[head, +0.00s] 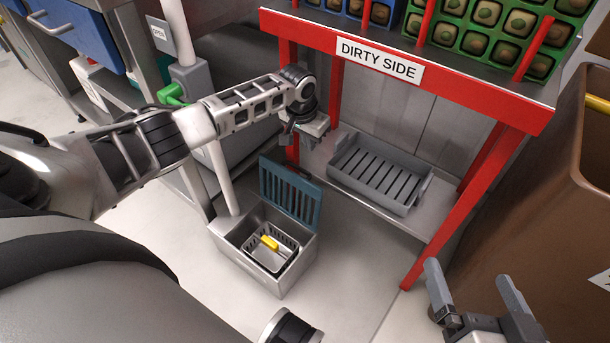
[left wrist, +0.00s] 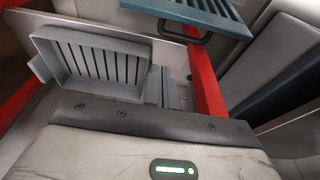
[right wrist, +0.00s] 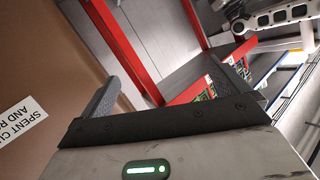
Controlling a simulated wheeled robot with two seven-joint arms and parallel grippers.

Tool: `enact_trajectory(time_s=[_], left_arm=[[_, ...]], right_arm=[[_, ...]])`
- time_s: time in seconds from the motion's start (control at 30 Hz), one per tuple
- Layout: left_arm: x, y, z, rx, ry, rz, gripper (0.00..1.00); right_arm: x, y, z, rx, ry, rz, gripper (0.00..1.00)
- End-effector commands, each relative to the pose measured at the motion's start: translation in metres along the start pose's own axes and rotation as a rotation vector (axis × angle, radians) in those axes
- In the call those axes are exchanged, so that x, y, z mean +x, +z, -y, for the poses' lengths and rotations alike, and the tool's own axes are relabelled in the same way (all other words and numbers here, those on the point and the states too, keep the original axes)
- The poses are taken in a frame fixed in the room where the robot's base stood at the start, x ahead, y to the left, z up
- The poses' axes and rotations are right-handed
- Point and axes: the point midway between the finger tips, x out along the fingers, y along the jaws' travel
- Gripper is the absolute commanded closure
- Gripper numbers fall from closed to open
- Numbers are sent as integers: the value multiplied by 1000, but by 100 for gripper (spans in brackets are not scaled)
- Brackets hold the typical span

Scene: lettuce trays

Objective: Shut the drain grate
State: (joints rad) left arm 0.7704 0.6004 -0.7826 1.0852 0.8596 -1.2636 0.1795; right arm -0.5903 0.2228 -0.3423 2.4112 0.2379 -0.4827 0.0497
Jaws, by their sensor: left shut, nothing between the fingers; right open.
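The drain grate (head: 291,194) is a blue-grey slatted panel standing open, tilted up at the back edge of a metal drain box (head: 283,284). In the left wrist view the grate (left wrist: 187,10) shows at the top with a dark handle. My right gripper (head: 470,275) is open and empty at lower right.
A red-framed table (head: 440,90) labelled DIRTY SIDE holds trays of potted plants. A grey slatted tray (head: 345,180) sits on its lower shelf beside my left gripper. A brown bin (head: 540,215) stands at right.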

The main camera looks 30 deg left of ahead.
Motion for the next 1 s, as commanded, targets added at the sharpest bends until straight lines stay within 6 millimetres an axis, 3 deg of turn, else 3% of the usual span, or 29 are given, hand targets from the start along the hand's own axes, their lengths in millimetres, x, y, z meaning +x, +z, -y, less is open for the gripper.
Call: enact_trajectory(time_s=[0.17, 0.47, 0.63, 1.0], left_arm=[[20, 0, 2, -8, -1, 5, 100], [78, 0, 2, -6, -1, 3, 100], [104, -1, 2, -5, -2, 1, 100], [87, 28, 3, -4, -3, 0, 100]], right_arm=[[3, 1, 2, 39, -24, -30, 0], [6, -6, 11, 173, -108, -126, 0], [9, -27, 10, 104, -138, -256, 0], [6, -23, 13, 155, -134, -204, 0]])
